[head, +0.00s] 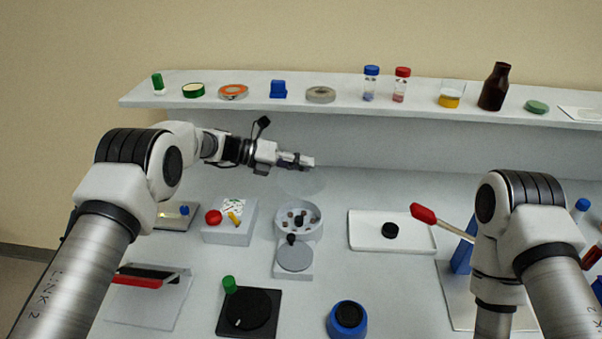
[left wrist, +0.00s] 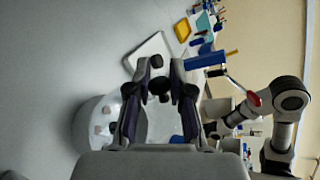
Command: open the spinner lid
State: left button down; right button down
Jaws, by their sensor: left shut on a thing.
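The spinner (head: 281,258) is a pale grey unit standing on the bench. Its round bowl is uncovered, with several small brown pieces inside, and a grey disc lies on its front part. The spinner bowl also shows at the lower left in the left wrist view (left wrist: 88,122). The clear spinner lid (head: 303,184) stands raised above and behind the bowl, faint and see-through. My left gripper (head: 308,162) is shut on the lid near its upper edge; the exact contact is hard to see. In the left wrist view my fingers (left wrist: 160,88) partly hide the bowl. My right gripper is out of view.
A white tray (head: 365,242) with a black puck lies right of the spinner. A white block (head: 231,233) with a red knob stands left. A black round device (head: 238,314) and a blue round pot (head: 346,322) stand in front. A shelf (head: 210,101) with bottles runs behind.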

pick_arm(q)
jog(key=shift+w+f+b, duration=0.25)
jog(key=shift+w+b, duration=0.2)
jog(key=shift+w, duration=0.1)
jog(key=shift+w+f+b, duration=0.2)
jog(key=shift+w+b, duration=0.25)
jog(key=shift+w, duration=0.1)
jog(key=shift+f, duration=0.25)
dwell(0.6)
jog(key=c, duration=1)
grip_release()
jog(key=shift+w+r, duration=0.1)
jog(key=shift+w, duration=0.1)
jog(key=shift+r, duration=0.1)
jog(key=v, duration=1.2)
